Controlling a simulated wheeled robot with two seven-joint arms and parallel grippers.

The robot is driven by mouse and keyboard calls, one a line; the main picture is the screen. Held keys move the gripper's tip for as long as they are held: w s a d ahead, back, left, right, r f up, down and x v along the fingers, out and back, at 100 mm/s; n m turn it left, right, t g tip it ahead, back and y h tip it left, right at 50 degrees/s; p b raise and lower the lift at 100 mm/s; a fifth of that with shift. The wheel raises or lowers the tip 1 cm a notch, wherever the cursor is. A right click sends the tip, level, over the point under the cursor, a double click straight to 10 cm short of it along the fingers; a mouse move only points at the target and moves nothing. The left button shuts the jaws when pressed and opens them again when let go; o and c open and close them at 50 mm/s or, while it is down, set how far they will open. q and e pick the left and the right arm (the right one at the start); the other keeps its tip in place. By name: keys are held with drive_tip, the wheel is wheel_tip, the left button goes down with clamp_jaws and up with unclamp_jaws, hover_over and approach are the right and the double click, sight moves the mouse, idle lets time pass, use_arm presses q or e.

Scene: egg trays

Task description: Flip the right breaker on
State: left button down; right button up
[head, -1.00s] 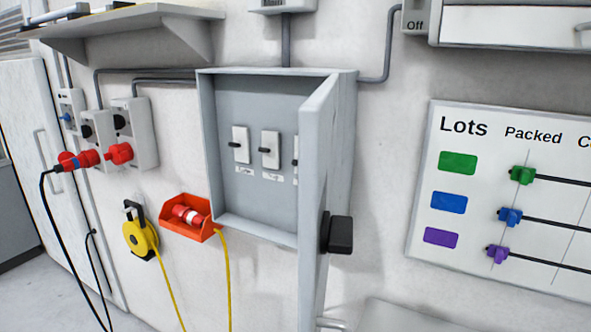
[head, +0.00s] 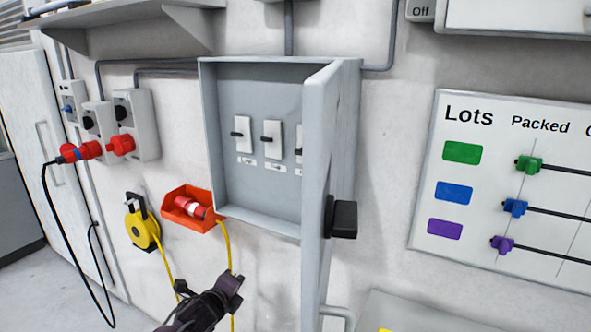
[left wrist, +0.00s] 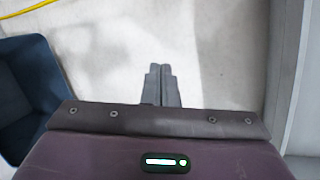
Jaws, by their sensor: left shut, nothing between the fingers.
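The grey breaker box (head: 212,140) hangs on the wall with its door (head: 318,190) swung open toward me. Inside are a left breaker (head: 243,135), a middle breaker (head: 272,139) and a right breaker (head: 299,142). The right breaker is partly hidden behind the door's edge. Each has a dark lever on a white plate with a small label below. My left gripper (head: 236,281) is below the box, left of the door, apart from both. In the left wrist view its fingers (left wrist: 161,84) are together and empty. My right gripper is not in view.
The open door with its black handle (head: 341,217) stands right of my left gripper. An orange holder (head: 190,222) with a red plug and a yellow cable reel (head: 141,228) hang at left. A whiteboard (head: 425,200) is at right. A blue bin (left wrist: 40,85) shows in the left wrist view.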

use_arm(q)
drive_tip(key=s+d+r+m+t+h, duration=0.1)
drive_tip(key=s+d+r+m, duration=0.1)
drive_tip(key=r+m, duration=0.3)
drive_tip(key=s+d+r+m+h, duration=0.2)
drive_tip(key=d+r+m, duration=0.3)
drive_tip(key=r, duration=0.9)
drive_tip(key=s+d+r+m+t+h, duration=0.1)
drive_tip(key=s+d+r+m+h, duration=0.1)
drive_tip(key=r+m, duration=0.4)
wheel_tip(320, 180, up, 3)
drive_tip(key=shift+s+d+r+t, duration=0.2)
drive_tip(key=shift+s+d+t, duration=0.1)
drive_tip(key=shift+s+d, duration=0.55)
drive_tip(key=w+d+r+p, duration=0.1)
drive_tip(key=w+p, duration=0.1)
drive_tip(key=w+d+r+p, duration=0.1)
drive_tip(key=w+p, duration=0.1)
drive_tip(key=w, duration=0.1)
drive_tip(key=w+d+r+p, duration=0.2)
drive_tip(key=shift+w+d, duration=0.1)
drive_tip(key=shift+w, duration=0.1)
drive_tip(key=shift+w+f, duration=0.1)
